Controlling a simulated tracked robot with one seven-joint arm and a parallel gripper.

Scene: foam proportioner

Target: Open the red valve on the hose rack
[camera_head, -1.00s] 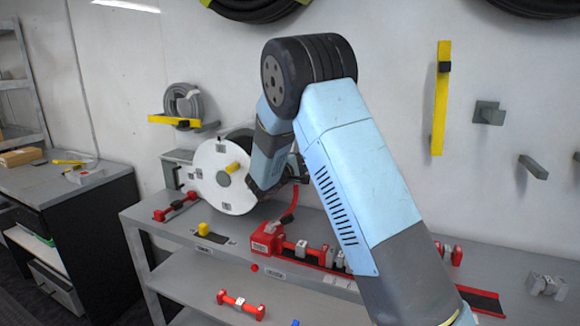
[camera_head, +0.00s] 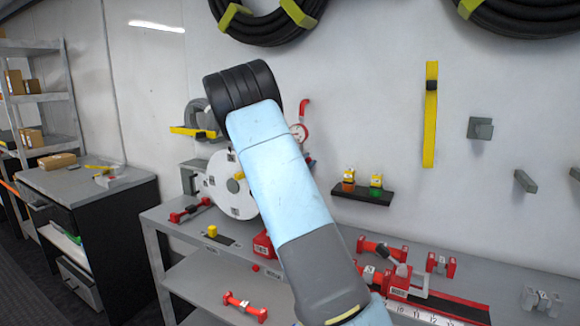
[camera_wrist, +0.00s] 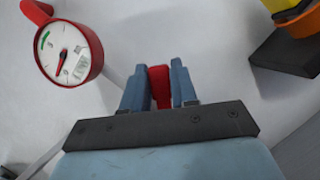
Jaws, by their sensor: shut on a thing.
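My gripper (camera_wrist: 159,82) shows in the wrist view with its two blue-grey fingers closed on either side of a red piece, which looks like the handle of the red valve (camera_wrist: 160,88). Only the part between the fingers shows; the rest of the valve is hidden. A round red-rimmed gauge (camera_wrist: 68,54) with a white face and a bent red pipe is on the wall side, left of the fingers. In the head view the gauge (camera_head: 299,133) is right of my forearm. My gripper is mostly hidden behind my arm there.
A white reel disc (camera_head: 226,190) with a yellow knob stands left of my arm. A small black shelf (camera_head: 361,195) holds two yellow-topped items at right. Red fittings (camera_head: 382,250) lie on the grey bench (camera_head: 480,270). Black hose coils (camera_head: 268,22) hang high on the wall.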

